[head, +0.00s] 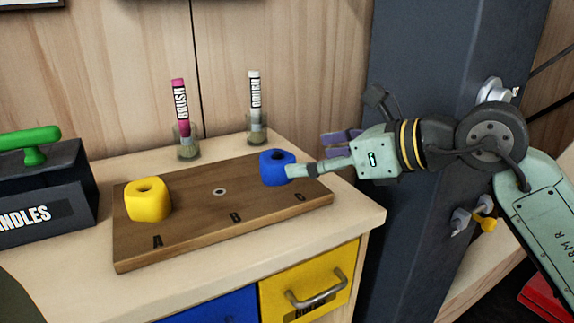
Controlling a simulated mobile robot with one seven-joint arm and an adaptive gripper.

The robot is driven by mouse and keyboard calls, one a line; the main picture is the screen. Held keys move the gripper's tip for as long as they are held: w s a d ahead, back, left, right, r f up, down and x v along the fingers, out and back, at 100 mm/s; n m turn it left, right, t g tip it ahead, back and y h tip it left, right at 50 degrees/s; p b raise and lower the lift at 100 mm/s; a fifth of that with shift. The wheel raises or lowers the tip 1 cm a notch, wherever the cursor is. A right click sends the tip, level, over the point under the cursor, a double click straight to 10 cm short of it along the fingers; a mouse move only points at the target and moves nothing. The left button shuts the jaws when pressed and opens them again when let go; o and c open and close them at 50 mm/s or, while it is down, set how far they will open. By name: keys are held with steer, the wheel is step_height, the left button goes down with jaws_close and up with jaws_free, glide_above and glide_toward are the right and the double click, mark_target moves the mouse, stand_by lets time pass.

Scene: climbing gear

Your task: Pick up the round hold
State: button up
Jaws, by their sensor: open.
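A blue hold (275,166) with rounded sides and a hole in its top sits near letter C on a brown wooden board (190,235). A yellow hold (148,200), blockier and also with a hole in its top, sits near letter A. My gripper (292,171) reaches in from the right, with its pale green finger level and its tip at the right side of the blue hold. The finger overlaps the hold's edge in the picture; I cannot tell whether they touch. My gripper is open, and its other finger is not clearly seen.
A pink brush (180,102) and a white brush (254,95) stand in glasses behind the board. A dark box (45,190) with a green handle is at left. The board's spot at B is bare. A dark grey column (410,60) stands at right.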

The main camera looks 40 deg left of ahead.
mark_target(286, 160)
steer(key=x, duration=0.7)
steer(key=shift+a+f+p, duration=0.1)
steer(key=shift+a+p, duration=0.3)
steer(key=shift+s, duration=0.1)
steer(key=c, duration=1.4)
